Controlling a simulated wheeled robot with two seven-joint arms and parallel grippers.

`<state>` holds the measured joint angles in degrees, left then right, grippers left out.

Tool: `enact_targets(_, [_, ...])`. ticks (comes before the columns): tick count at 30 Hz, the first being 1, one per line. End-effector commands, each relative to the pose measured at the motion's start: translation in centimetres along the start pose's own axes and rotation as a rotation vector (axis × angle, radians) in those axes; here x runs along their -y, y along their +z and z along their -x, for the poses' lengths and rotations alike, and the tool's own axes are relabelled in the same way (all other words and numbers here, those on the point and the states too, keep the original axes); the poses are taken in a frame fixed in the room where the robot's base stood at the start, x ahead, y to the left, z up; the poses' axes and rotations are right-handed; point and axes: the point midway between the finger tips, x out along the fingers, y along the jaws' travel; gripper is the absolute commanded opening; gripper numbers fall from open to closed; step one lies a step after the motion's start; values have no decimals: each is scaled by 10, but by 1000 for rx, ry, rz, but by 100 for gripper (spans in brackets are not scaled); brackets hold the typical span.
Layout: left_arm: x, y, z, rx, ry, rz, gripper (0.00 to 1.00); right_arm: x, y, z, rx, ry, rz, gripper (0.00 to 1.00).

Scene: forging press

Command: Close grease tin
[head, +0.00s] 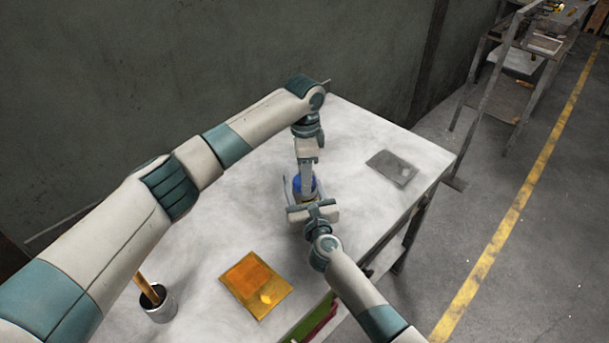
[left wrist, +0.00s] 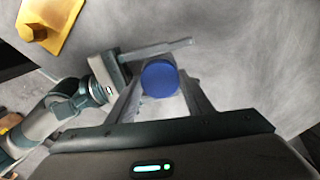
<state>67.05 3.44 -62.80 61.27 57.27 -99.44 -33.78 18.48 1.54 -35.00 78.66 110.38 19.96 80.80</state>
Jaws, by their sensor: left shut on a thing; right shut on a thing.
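The grease tin stands on the white table with its round blue lid (head: 304,184) on top; the lid also shows in the left wrist view (left wrist: 160,78). My left gripper (head: 306,174) points down from above, its two fingers on either side of the lid and shut on it. My right gripper (head: 308,199) comes in from the near side, low, shut on the tin's body. One of its fingers passes beside the lid in the left wrist view. The body is mostly hidden by the grippers, so I cannot tell how the lid sits on it.
An orange-yellow mat (head: 246,273) with a small yellow piece on it lies at the near side. A metal cup (head: 158,306) with a wooden handle stands at near left. A grey plate (head: 392,167) lies at far right. The table's right edge is close.

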Motion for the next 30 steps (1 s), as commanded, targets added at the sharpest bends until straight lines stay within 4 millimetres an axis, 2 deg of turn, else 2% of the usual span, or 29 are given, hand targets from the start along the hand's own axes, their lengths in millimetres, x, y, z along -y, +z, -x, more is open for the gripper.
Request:
enact_targets(12, [0,1,-1,2,0,-616,20,0,-1,0,-1,-1,0,0])
enact_targets(17, [0,1,-1,1,0,-638,20,0,-1,0,-1,-1,0,0])
enact_targets(18, [0,1,-1,1,0,-637,51,0,-1,0,-1,-1,0,0])
enact_targets(20, [0,1,-1,1,0,-637,66,0,-1,0,-1,-1,0,0])
enact_targets(21, [0,1,-1,1,0,-636,68,0,-1,0,-1,-1,0,0])
enact_targets(30, [0,0,0,0,0,-635,68,0,-1,0,-1,-1,0,0])
